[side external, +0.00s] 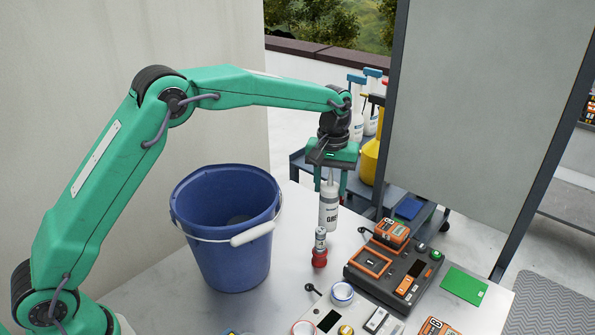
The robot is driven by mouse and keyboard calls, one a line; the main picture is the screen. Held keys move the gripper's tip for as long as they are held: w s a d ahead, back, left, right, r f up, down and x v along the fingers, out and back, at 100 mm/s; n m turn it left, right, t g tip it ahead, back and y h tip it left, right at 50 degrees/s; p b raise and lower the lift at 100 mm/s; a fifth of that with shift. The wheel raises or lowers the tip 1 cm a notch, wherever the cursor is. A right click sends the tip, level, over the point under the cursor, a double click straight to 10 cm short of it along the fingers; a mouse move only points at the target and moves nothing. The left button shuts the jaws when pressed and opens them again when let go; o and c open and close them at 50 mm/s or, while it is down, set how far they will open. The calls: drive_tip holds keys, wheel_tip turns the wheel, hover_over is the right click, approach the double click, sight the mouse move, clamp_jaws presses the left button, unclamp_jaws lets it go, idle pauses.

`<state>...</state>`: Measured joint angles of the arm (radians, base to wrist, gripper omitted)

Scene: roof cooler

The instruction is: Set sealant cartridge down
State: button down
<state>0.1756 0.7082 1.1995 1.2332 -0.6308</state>
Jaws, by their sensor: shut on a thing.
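The sealant cartridge (329,212) is a white upright cylinder with dark lettering and a narrow top. It is right of the blue bucket, near the far edge of the table. My gripper (331,184) points down from above, with its fingers shut on the cartridge's upper part. The cartridge's lower end is close to the table top, partly hidden behind a small silver and red item (319,250). I cannot tell whether it touches the table.
A blue bucket (225,235) with a white-gripped handle stands close on the left. A dark charger with an orange battery (390,234) sits on the right, beside a green card (464,285). Tape rolls (342,292) and small parts crowd the front. A cart with bottles (357,105) stands behind.

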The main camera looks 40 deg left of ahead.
sight(331, 169)
drive_tip(key=shift+f, duration=1.75)
drive_tip(key=c, duration=0.8)
unclamp_jaws()
drive_tip(key=shift+r, duration=3.9)
drive_tip(key=shift+s+a, duration=0.1)
